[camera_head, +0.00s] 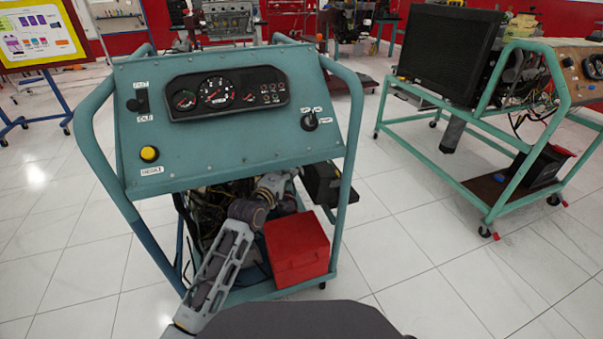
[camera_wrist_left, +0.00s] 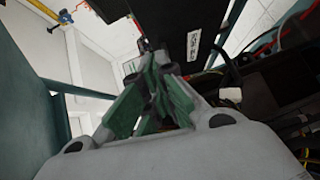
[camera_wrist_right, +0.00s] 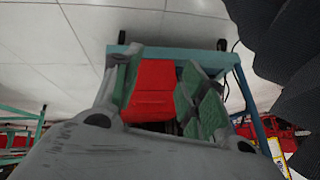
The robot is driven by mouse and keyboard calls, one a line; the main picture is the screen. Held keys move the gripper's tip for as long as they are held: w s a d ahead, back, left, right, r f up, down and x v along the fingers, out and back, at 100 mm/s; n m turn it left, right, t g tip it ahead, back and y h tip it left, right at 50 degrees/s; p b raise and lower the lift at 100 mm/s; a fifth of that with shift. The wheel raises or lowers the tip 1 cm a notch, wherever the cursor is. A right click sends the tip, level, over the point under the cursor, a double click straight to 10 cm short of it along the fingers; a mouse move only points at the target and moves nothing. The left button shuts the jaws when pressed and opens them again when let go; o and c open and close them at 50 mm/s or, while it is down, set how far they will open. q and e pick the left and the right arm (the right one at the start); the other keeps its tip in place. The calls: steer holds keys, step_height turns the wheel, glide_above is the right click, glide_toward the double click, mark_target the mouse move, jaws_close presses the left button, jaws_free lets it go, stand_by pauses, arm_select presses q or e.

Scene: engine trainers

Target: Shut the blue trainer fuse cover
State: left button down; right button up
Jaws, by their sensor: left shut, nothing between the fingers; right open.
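The blue trainer (camera_head: 220,140) is a teal frame with a sloping gauge panel. A black box (camera_head: 322,184) sits under the panel's right side. It may carry the fuse cover, but I cannot tell whether a cover is open. In the left wrist view a black box with a white label (camera_wrist_left: 180,25) is just beyond my left gripper (camera_wrist_left: 152,52). That gripper is shut and empty, with its fingertips close to the box; contact is unclear. In the head view my left gripper (camera_head: 288,177) is partly hidden under the panel. My right gripper (camera_wrist_right: 158,68) is open and empty, outside the head view.
A red box (camera_head: 297,248) stands low on the trainer's frame and shows between my right fingers in the right wrist view (camera_wrist_right: 152,88). Wires and engine parts (camera_head: 205,215) crowd under the panel. Another trainer (camera_head: 480,120) stands right, with clear tiled floor between.

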arm_select(q)
steer(key=d, duration=0.1)
steer(key=w+d+b, duration=0.1)
steer(key=d, duration=0.1)
steer(key=w+d+b, duration=0.1)
steer(key=shift+w+d+f, duration=0.15)
steer(key=shift+f, duration=0.2)
arm_select(e)
steer(key=f, duration=0.3)
steer(key=shift+a+f+t, duration=0.25)
steer(key=shift+f+t, duration=0.05)
steer(key=shift+t, duration=0.1)
steer(key=shift+w+r, duration=0.1)
steer(key=shift+w, duration=0.1)
